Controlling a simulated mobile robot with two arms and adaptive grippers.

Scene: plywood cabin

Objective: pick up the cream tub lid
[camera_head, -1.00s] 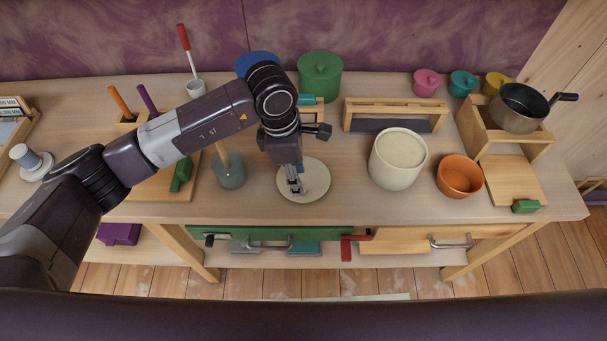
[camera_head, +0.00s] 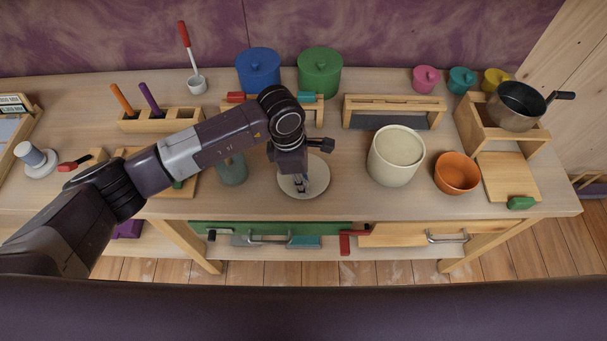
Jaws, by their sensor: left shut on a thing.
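The cream tub lid (camera_head: 317,184) is a pale flat disc at the front middle of the table in the head view. My left gripper (camera_head: 302,186) points down over the lid's middle and is shut on it; the fingers hide the part they grip. I cannot tell whether the lid touches the table or hangs just above it. The cream tub (camera_head: 396,157) stands open to the right, filled with something pale. My right gripper is not in view.
An orange bowl (camera_head: 457,173) stands right of the tub. A grey-green jar (camera_head: 232,169) stands close left of the lid, partly behind my arm. Blue (camera_head: 258,70) and green (camera_head: 320,73) lidded pots stand at the back. A saucepan (camera_head: 516,106) sits on a wooden stand at right.

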